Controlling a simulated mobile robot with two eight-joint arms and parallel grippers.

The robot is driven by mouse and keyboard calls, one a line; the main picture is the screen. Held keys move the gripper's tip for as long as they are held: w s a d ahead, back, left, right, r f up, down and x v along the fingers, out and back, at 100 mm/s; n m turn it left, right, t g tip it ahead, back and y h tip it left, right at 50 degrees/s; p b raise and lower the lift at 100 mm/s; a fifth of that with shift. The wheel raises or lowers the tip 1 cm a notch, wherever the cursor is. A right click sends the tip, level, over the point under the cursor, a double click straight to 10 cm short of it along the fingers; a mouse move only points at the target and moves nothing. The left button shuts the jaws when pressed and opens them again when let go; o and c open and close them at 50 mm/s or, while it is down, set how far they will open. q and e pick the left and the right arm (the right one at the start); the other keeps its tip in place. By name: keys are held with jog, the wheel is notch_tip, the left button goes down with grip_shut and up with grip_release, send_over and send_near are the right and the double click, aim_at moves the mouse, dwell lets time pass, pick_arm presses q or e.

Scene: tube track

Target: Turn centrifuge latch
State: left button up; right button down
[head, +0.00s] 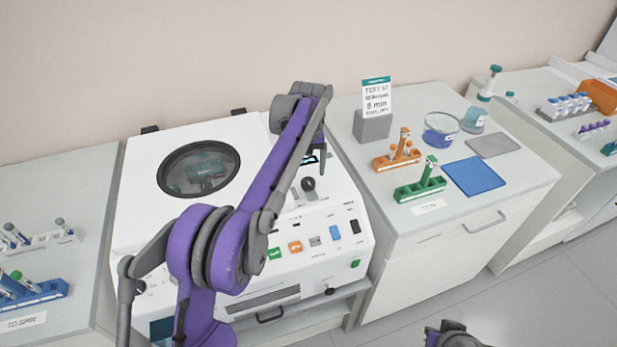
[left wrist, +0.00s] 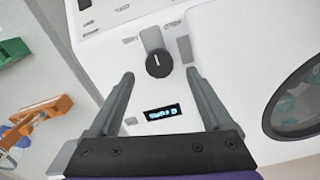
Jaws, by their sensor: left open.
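The white centrifuge (head: 135,210) stands in the middle, its round-windowed lid (head: 200,168) down. Its latch is a dark round knob (head: 308,184) on a grey plate at the front edge of the top. In the left wrist view the latch knob (left wrist: 159,63) shows a white mark pointing about straight up. My left gripper (head: 316,162) is above the centrifuge, just behind the knob. Its open fingers (left wrist: 160,76) appear on either side of the knob, with a gap on both sides; contact is not visible. A dark grey part of mine at the bottom edge may be my right gripper; its jaws cannot be made out.
A lit display (left wrist: 163,113) is beside the knob. Front buttons include a green one (head: 274,253) and an orange one (head: 295,247). The right counter holds an orange rack (head: 385,162), a green rack (head: 408,192) and a blue mat (head: 475,176). A blue rack (head: 40,293) is on the left.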

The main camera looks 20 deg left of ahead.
aim_at(308, 180)
pick_arm(q)
jog(key=shift+f, duration=1.8)
jog(key=shift+w, duration=0.1)
grip_shut()
